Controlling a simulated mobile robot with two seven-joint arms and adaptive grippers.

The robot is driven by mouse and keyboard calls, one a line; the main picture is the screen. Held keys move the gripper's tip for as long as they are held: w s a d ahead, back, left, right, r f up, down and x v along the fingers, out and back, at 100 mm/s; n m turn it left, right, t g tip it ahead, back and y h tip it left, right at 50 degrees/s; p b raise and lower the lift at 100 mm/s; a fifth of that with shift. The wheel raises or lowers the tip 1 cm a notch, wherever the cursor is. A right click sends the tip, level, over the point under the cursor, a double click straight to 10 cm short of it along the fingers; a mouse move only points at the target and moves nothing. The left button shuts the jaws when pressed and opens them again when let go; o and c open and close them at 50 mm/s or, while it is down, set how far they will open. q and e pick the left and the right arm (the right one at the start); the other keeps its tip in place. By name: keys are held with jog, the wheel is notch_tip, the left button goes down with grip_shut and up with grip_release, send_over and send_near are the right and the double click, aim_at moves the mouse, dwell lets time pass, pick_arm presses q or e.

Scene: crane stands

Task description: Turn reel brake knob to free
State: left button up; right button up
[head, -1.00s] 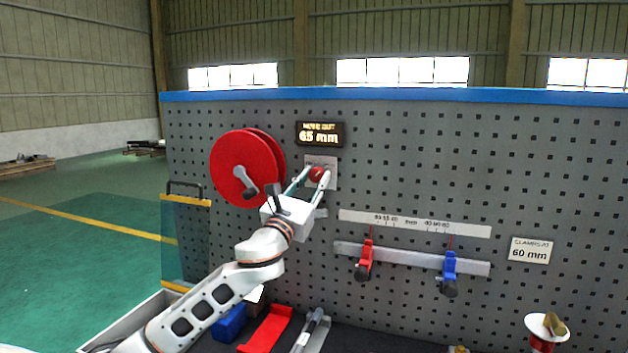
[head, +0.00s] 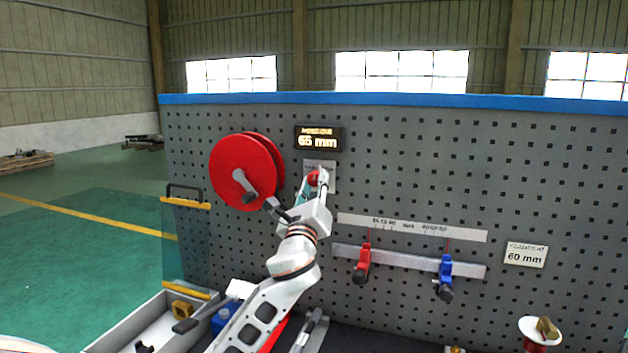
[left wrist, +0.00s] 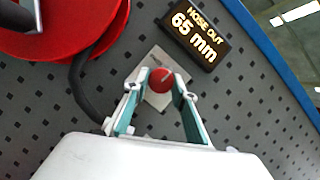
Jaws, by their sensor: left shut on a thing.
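The red brake knob (left wrist: 161,79) sits on a pale plate (left wrist: 158,53) on the pegboard, with a light mark on its face. In the head view the knob (head: 313,178) is partly hidden by my gripper. My left gripper (left wrist: 160,88) has its two fingers on either side of the knob and is shut on it. It also shows in the head view (head: 315,182), reaching up to the plate. The red reel (head: 240,172) with its grey crank hangs just left of the knob. My right gripper is in neither view.
A display (head: 318,139) reading "65 mm" is right above the plate. A red clamp (head: 362,262) and a blue clamp (head: 445,278) hang on a rail at right. A grey tray (head: 150,325) stands low at left. A dark hose (left wrist: 82,90) runs beside the reel.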

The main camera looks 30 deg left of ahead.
pick_arm(q)
jog(key=n+g+y, duration=0.1)
jog(key=n, duration=0.2)
jog(key=n+g, duration=0.1)
jog(key=n, duration=0.2)
jog(key=shift+d+r+y, duration=0.15)
jog(key=shift+y, duration=0.25)
jog(key=n+g, duration=0.1)
jog(key=n, duration=0.2)
jog(key=n+g, duration=0.1)
jog(key=n, duration=0.2)
jog(key=shift+r+g, duration=0.1)
jog(key=shift+g, duration=0.2)
jog(key=shift+n, duration=0.3)
jog(key=o, duration=1.1)
jog(key=v, duration=1.2)
jog(key=shift+d, duration=0.1)
